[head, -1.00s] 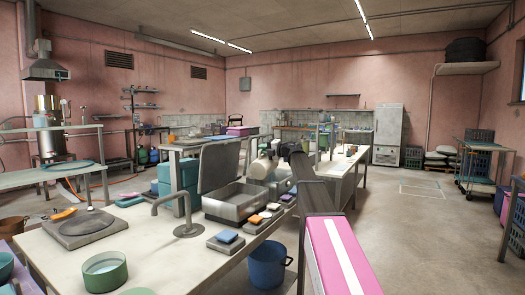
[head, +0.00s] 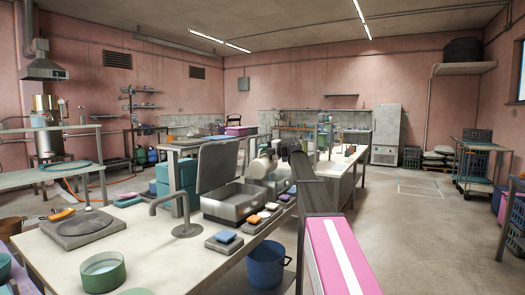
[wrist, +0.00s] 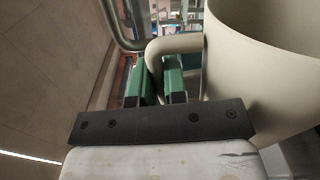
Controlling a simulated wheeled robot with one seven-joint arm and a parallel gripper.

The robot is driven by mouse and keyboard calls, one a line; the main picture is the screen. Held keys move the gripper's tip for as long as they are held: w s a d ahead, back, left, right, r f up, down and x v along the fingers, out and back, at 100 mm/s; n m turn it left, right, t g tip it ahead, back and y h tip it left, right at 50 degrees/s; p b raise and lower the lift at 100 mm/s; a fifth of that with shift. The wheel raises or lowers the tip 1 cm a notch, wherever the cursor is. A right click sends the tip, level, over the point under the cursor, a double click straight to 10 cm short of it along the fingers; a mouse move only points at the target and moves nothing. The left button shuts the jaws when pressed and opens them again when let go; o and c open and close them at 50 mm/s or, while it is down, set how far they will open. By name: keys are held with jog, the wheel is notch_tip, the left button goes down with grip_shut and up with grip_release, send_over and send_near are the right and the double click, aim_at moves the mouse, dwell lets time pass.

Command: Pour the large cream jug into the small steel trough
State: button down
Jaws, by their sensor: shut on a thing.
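The large cream jug (wrist: 265,85) fills the right of the wrist view, with its mouth rim near the top edge. My gripper (wrist: 158,80) has its green fingers shut on the jug's handle (wrist: 175,43). In the head view the jug (head: 262,166) is small and partly hidden by my arm, beyond the sink. A small steel trough (head: 276,184) shows just below the jug. I cannot tell how far the jug is tilted, and its contents are hidden.
A steel sink basin (head: 228,208) with a raised lid is on the near bench (head: 150,250). A curved tap (head: 180,205) stands before it. Sponges (head: 225,237) lie at the right edge.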

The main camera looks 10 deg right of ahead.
jog(key=shift+w+d+f+m, duration=0.1)
jog(key=shift+w+d+m, duration=0.3)
jog(key=shift+w+m, duration=0.15)
jog(key=shift+w+d+f+m, duration=0.1)
jog(key=shift+w+d+m, duration=0.35)
jog(key=shift+w, duration=0.15)
jog(key=shift+w, duration=0.1)
jog(key=shift+w+d+r+m, duration=0.15)
jog(key=shift+w+d+m, duration=0.35)
jog(key=shift+w+m, duration=0.2)
jog(key=shift+w+d+r+m, duration=0.15)
jog(key=shift+w+d+m, duration=0.3)
jog(key=shift+w+m, duration=0.2)
dwell(1.1)
